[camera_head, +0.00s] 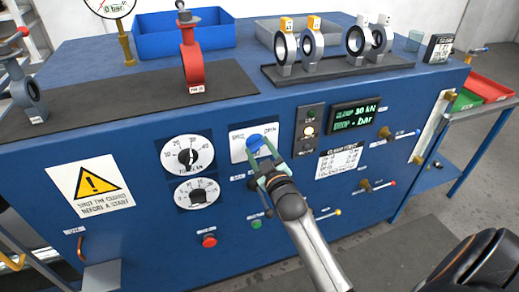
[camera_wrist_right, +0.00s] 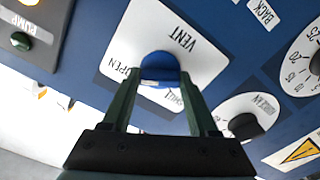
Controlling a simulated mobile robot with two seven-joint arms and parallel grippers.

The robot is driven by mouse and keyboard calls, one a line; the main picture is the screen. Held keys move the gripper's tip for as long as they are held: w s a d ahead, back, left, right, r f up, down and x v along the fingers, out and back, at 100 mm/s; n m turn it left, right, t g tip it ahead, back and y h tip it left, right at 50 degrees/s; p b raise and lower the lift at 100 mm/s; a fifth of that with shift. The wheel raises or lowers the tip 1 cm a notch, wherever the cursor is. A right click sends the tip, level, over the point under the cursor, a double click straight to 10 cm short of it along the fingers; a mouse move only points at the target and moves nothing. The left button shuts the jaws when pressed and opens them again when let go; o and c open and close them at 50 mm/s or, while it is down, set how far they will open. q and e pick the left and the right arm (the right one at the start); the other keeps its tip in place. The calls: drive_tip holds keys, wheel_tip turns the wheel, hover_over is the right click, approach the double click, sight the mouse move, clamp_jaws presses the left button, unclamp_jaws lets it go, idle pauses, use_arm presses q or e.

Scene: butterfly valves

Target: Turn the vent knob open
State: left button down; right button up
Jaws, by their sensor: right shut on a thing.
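The blue vent knob (camera_head: 255,143) sits on a white plate (camera_head: 240,154) on the sloped blue front panel. It also shows in the right wrist view (camera_wrist_right: 160,68), where the plate reads VENT, with OPEN at one side and a partly covered word near the other. A pale mark shows on the knob's near edge; its exact setting is hard to read. My right gripper (camera_head: 262,165) has its green fingers on either side of the knob, shut on it. In the right wrist view the fingers (camera_wrist_right: 160,82) reach up beside the knob. My left gripper is out of view.
Two white dials (camera_head: 188,154) are left of the knob. A switch plate (camera_head: 308,130) and a green display (camera_head: 354,116) are to its right. A red button (camera_head: 209,240) and a green button (camera_head: 257,224) sit below. Valves stand on the bench top.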

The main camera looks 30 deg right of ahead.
drive_tip(key=o, duration=1.4)
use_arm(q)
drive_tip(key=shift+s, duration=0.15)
use_arm(e)
drive_tip(key=shift+s, duration=0.15)
